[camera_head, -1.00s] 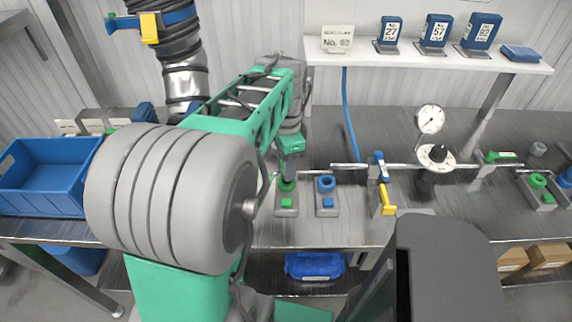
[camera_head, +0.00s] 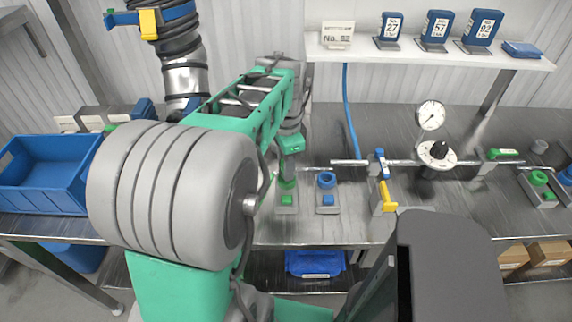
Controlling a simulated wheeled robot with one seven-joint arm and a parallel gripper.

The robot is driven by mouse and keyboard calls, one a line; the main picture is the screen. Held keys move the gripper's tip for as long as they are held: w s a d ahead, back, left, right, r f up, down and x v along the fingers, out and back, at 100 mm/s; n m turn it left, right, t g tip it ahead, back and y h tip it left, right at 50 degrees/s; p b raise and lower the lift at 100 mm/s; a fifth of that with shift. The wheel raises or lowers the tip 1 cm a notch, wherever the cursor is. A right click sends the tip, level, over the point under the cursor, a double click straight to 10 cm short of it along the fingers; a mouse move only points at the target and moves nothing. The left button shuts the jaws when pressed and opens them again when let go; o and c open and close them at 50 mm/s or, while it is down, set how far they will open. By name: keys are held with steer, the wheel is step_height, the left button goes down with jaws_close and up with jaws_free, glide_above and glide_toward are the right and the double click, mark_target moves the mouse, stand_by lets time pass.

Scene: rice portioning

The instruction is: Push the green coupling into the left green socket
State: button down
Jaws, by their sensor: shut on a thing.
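My gripper (camera_head: 288,172) points down over the left green socket (camera_head: 287,199), a small grey block with a green button on its front. The gripper is shut on the green coupling (camera_head: 287,183), a small green piece at the fingertips, low over the block. The coupling is mostly covered by the fingers. I cannot tell how far it sits in the socket. A second green socket (camera_head: 540,181) stands at the far right of the bench.
A blue socket (camera_head: 327,188) stands close on the right of the left green one. Further right are a horizontal pipe with a blue and yellow valve (camera_head: 382,180) and a gauge (camera_head: 431,115). A blue bin (camera_head: 45,172) stands at left.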

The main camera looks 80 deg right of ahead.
steer(key=shift+f+b, duration=0.3)
steer(key=shift+f, duration=0.25)
stand_by(0.4)
steer(key=c, duration=0.6)
jaws_free()
steer(key=shift+o, duration=0.2)
steer(key=shift+r, duration=0.1)
steer(key=shift+r+p, duration=2.4)
steer(key=shift+r, duration=0.55)
